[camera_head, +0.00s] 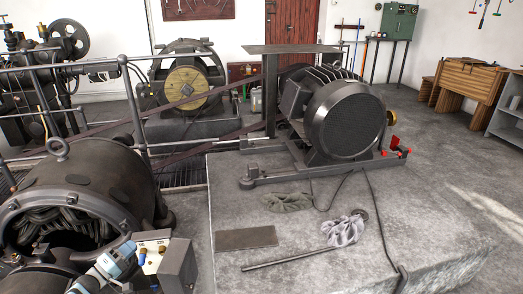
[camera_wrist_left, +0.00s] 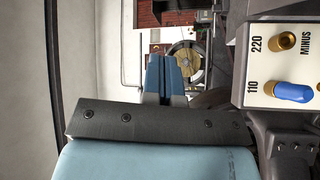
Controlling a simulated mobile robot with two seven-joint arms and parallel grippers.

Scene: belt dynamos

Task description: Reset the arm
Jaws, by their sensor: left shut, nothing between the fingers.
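My left gripper (camera_head: 128,249) is at the bottom left of the head view, beside a terminal box (camera_head: 178,262) on the near dynamo. In the left wrist view its two blue fingers (camera_wrist_left: 163,74) are together, with nothing held between them. The box's white panel (camera_wrist_left: 270,60) is at the right of that view, with a brass terminal (camera_wrist_left: 287,41) by the mark 220 and a blue-capped one (camera_wrist_left: 293,93) by 110. The fingers look apart from both terminals. My right gripper is not in view.
The large near dynamo (camera_head: 85,195) stands close to my left arm. A concrete plinth (camera_head: 330,265) carries another dynamo (camera_head: 345,118), a flat plate (camera_head: 246,238), a rod (camera_head: 288,259), rags (camera_head: 343,231) and a cable. Railings (camera_head: 130,100) run behind. The floor at right is open.

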